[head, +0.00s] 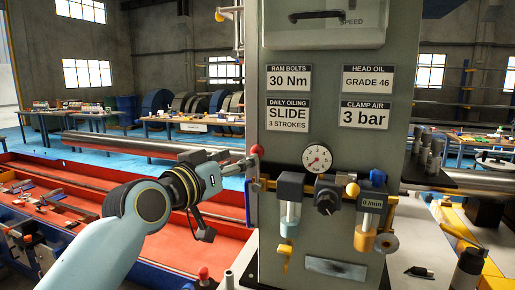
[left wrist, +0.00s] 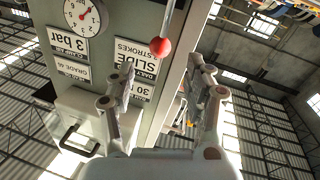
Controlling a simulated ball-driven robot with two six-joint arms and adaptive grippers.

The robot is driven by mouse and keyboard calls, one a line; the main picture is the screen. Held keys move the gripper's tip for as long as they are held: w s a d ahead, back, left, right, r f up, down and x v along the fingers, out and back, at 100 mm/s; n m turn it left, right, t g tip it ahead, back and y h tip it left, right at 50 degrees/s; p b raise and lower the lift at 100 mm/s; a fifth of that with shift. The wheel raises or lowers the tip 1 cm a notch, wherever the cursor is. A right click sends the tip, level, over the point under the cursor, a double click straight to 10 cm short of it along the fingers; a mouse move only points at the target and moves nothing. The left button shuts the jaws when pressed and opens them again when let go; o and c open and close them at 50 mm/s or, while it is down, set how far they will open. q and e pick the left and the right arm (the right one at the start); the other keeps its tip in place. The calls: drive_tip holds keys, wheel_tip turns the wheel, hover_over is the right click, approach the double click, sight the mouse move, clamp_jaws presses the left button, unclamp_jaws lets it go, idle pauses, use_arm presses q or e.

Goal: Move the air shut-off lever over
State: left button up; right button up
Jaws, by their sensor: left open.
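A lever with a red ball knob (head: 256,149) stands at the left edge of the grey machine column (head: 283,214), left of the air gauge (head: 317,158). Its stem rises from the brass-coloured pipe fittings. My left gripper (head: 246,164) reaches in from the left, its tips close to the knob. In the left wrist view the red knob (left wrist: 160,46) and its thin rod lie between the two spread fingers (left wrist: 161,66), around their tip level. The fingers are open and hold nothing. Whether either finger touches the knob cannot be told. My right gripper is not in view.
Right of the lever are a filter bowl (head: 290,217), a black regulator knob (head: 327,201), a yellow knob (head: 352,189) and an oiler bowl (head: 365,233). Signs (head: 288,116) cover the column above. A long bar (head: 150,146) runs behind my left arm over a red tray (head: 130,213).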

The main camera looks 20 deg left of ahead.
sight(258, 153)
use_arm(q)
drive_tip(key=p+x, duration=0.1)
drive_tip(key=x, duration=0.7)
drive_tip(key=shift+w+d, duration=0.1)
drive_tip(key=shift+w, duration=0.2)
drive_tip(key=shift+c, duration=0.3)
clamp_jaws()
drive_tip(key=shift+f, duration=0.1)
drive_tip(key=shift+w+f, duration=0.1)
